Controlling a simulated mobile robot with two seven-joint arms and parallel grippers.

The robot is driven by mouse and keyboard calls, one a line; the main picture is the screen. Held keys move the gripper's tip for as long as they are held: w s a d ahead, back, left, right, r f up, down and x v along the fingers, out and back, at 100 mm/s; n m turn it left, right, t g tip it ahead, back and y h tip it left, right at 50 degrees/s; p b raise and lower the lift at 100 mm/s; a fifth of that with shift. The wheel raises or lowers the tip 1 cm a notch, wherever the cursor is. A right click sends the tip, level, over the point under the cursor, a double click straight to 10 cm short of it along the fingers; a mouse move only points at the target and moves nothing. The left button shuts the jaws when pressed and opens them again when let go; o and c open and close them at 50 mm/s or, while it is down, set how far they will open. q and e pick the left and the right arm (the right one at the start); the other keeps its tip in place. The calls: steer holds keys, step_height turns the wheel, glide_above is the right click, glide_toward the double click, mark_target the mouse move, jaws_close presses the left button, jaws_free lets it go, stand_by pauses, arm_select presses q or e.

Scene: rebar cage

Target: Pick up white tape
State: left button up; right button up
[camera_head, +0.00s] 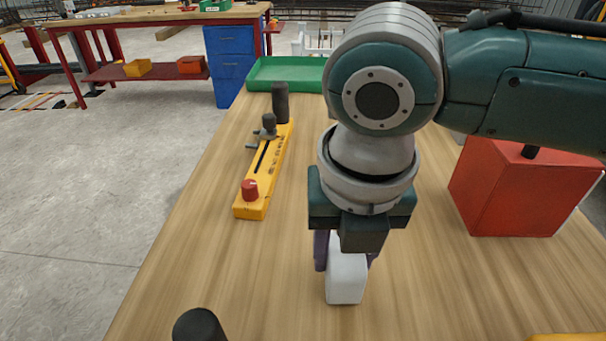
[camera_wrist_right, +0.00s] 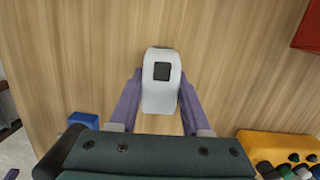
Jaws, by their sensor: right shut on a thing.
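The white tape (camera_head: 346,278) is a white block-like piece with rounded edges. It also shows in the right wrist view (camera_wrist_right: 161,98), with a dark square on its face. My right gripper (camera_head: 346,262) points down over the table and is shut on the white tape, with a purple finger on each side of it. The right wrist view shows the two fingers (camera_wrist_right: 160,104) against its sides. I cannot tell whether the tape touches the table. My left gripper is not seen in the head view.
The wooden table (camera_head: 190,270) has a yellow tool with a red knob (camera_head: 262,175) left of my arm, a green tray (camera_head: 285,72) behind, and a red box (camera_head: 515,190) at right. A yellow case (camera_wrist_right: 285,148) shows in the wrist view. A dark rounded object (camera_head: 199,326) is at the front.

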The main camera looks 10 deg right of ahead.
jaws_close()
steer(key=shift+r, duration=0.1)
